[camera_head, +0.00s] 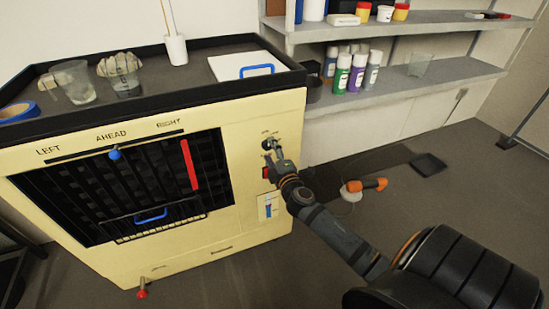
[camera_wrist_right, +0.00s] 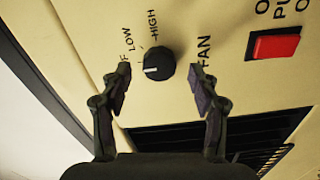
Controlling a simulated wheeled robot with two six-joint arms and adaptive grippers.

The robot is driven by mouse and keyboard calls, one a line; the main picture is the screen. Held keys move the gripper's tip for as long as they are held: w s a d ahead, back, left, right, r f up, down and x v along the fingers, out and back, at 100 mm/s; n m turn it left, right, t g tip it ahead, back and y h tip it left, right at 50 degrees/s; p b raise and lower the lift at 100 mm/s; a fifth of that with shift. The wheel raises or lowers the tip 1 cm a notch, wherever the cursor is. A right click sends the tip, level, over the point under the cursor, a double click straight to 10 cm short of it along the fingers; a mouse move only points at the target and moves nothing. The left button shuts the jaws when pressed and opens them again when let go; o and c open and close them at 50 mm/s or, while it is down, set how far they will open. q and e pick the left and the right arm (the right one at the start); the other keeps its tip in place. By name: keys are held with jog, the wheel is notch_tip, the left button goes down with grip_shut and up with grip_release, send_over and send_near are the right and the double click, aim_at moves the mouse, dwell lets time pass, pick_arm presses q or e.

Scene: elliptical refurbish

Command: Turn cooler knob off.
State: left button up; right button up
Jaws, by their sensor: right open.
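The cooler is a cream cabinet (camera_head: 180,240) with a dark louvred front. Its round black fan knob (camera_wrist_right: 158,64) sits on the cream panel among the labels LOW, HIGH and FAN; a further label at left is partly hidden by a finger. A white mark shows on the knob's left side in the right wrist view. My right gripper (camera_wrist_right: 160,74) is open, with one finger on each side of the knob and visible gaps between. In the head view my right gripper (camera_head: 272,150) is at the panel's upper right and largely hides the knob. My left gripper is out of view.
A red push switch (camera_wrist_right: 276,45) is right of the knob in the wrist view. Glasses with gloves (camera_head: 120,75) and a white board (camera_head: 240,66) lie on the cabinet top. Shelves (camera_head: 430,80) stand behind. An orange tool (camera_head: 372,185) lies on the floor.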

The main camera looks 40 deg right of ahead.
jog(key=v, duration=1.1)
jog(key=shift+s, duration=0.25)
jog(key=shift+f, duration=0.1)
jog(key=s+d+f+m+g, duration=0.1)
jog(key=s+d+f+g, duration=0.1)
jog(key=f, duration=0.7)
jog(key=s+d+f+m+g, duration=0.2)
jog(key=d+f+g, duration=0.1)
jog(key=f, duration=0.5)
jog(key=s+d+f+m+g, duration=0.1)
jog(key=s+d+f+g, duration=0.1)
jog(key=f, duration=0.7)
jog(key=s+a+f+m+g+y, duration=0.1)
jog(key=s+f+m+g, duration=0.1)
jog(key=s+f, duration=0.55)
jog(key=s+a+f+m+g, duration=0.1)
jog(key=s+f+m+g, duration=0.3)
jog(key=f, duration=0.6)
jog(key=s+a+f+m+g+y, duration=0.1)
jog(key=s+a+f+m+g, duration=0.1)
jog(key=s+a+f, duration=0.6)
jog(key=s+a+f+m+g+y, duration=0.1)
jog(key=s+a+f+y, duration=0.2)
jog(key=s, duration=0.8)
notch_tip(320, 180, up, 12)
jog(key=h+p, duration=0.1)
jog(key=p, duration=1.1)
jog(key=shift+f, duration=0.2)
